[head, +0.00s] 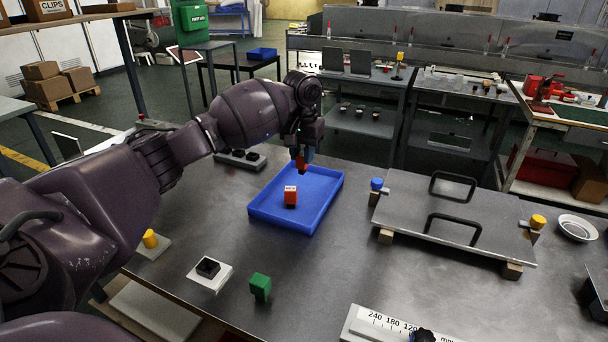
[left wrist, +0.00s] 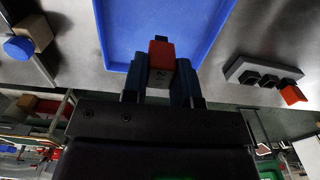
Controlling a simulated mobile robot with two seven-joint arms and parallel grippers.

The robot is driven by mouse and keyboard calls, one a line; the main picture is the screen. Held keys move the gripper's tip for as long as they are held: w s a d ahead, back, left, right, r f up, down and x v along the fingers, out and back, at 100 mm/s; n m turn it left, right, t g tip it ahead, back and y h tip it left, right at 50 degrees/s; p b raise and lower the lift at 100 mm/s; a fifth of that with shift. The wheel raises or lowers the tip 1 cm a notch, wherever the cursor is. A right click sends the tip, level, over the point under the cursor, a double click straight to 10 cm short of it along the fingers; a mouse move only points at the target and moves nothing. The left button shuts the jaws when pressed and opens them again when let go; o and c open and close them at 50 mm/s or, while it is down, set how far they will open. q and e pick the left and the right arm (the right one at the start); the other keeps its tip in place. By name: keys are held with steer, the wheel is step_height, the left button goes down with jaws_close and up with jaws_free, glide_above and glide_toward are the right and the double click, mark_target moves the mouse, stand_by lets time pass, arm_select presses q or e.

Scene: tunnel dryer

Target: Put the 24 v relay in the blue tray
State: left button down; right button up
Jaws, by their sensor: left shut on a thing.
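The blue tray (head: 261,211) lies on the grey metal table, and part of it shows in the left wrist view (left wrist: 122,40). My left gripper (head: 302,158) is shut on a small red and grey block (head: 302,164), held above the far part of the tray. A second red block (head: 290,199) with a pale marked top stands inside the tray. My right gripper is not in view.
A socket strip (head: 238,159) lies left of the tray; it shows in the left wrist view (left wrist: 262,74). A handled metal plate (head: 455,228) with a blue knob (head: 376,184) is to the right. A green block (head: 260,286) and black button (head: 208,267) stand in front.

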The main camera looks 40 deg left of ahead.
mark_target(302, 173)
arm_select(q)
steer(key=shift+f, duration=0.5)
step_height(302, 173, down, 4)
steer(key=shift+f+b, duration=0.1)
steer(key=shift+b, duration=0.5)
steer(key=shift+f, duration=0.35)
steer(key=shift+r, duration=0.15)
